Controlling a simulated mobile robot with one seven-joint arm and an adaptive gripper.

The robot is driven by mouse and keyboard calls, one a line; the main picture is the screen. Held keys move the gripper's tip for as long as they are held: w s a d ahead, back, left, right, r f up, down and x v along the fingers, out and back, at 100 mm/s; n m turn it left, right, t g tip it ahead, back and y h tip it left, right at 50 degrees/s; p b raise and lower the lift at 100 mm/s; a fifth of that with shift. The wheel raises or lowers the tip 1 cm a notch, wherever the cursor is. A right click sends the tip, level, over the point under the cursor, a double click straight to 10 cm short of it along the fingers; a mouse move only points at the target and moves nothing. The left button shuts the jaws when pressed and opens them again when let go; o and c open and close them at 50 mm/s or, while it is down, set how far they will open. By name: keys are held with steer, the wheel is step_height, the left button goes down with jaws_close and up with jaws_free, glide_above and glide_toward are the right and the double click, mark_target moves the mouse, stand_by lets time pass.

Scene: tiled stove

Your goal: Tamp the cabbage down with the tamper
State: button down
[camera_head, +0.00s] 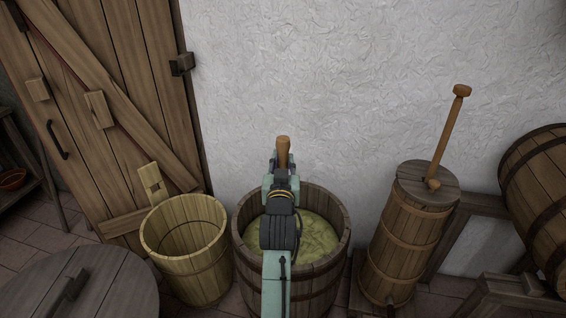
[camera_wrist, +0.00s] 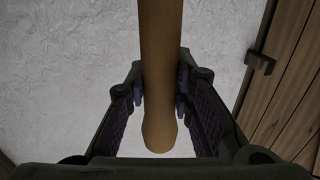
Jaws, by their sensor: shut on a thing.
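The cabbage (camera_head: 318,237) is a pale green mass inside a dark wooden tub (camera_head: 341,228) in the middle of the head view. My gripper (camera_head: 281,163) is above the tub's back part, with my arm across the middle of it. It is shut on the tamper, a brown wooden shaft whose top end (camera_head: 283,143) sticks up above the gripper. In the wrist view the tamper's shaft (camera_wrist: 160,70) stands between both fingers. The tamper's lower end is hidden behind my arm in the head view, so I cannot tell whether it touches the cabbage.
A pale wooden bucket (camera_head: 184,240) stands left of the tub. A tall churn (camera_head: 411,235) with a slanting stick (camera_head: 450,135) stands close on the right. A barrel (camera_head: 540,175) lies on a stand at far right. A round wooden lid (camera_head: 85,285) is front left. A white wall (camera_head: 330,80) rises behind.

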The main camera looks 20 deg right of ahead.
mark_target(283, 139)
step_height(283, 139, up, 9)
steer(key=p, duration=0.6)
steer(key=shift+f, duration=0.2)
steer(key=shift+r, duration=3.85)
